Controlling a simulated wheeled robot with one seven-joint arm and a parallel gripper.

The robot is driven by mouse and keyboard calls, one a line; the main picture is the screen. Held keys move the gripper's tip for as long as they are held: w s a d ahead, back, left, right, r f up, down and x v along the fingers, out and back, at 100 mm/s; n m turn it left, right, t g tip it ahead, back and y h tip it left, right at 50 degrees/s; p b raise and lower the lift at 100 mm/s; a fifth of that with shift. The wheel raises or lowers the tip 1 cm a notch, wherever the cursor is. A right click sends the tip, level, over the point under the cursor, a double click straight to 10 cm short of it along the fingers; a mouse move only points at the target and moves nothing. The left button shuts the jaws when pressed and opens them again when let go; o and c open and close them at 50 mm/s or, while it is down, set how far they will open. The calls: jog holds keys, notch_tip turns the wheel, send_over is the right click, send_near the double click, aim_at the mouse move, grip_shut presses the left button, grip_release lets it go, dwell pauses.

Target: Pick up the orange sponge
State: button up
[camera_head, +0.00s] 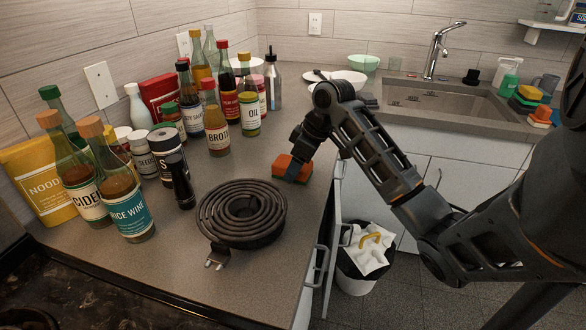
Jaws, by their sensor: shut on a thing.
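The orange sponge (303,173) with a dark layer is at the right edge of the counter, beyond the coil burner. My gripper (291,168) reaches down onto it from above and is shut on it. The fingertips cover part of the sponge's top. The sponge looks low, at about counter height; I cannot tell whether it touches the counter.
A black coil burner (241,212) lies in front of the sponge. Several bottles, including an oil bottle (249,112), stand to the left. Bowls (348,79) sit behind. A sink (450,103) is at the right back. A bin (357,272) stands below the counter's edge.

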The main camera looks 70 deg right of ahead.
jog(key=shift+r, duration=0.55)
notch_tip(320, 180, up, 3)
jog(key=shift+f+b, duration=0.15)
jog(key=shift+b, duration=0.15)
jog(key=s+d+r, duration=0.3)
jog(key=s+r, duration=0.4)
jog(key=s, duration=0.4)
jog(key=shift+d+r, duration=0.15)
jog(key=shift+s, duration=0.1)
jog(key=o, duration=0.4)
jog(key=c, duration=0.3)
jog(key=shift+c, duration=0.2)
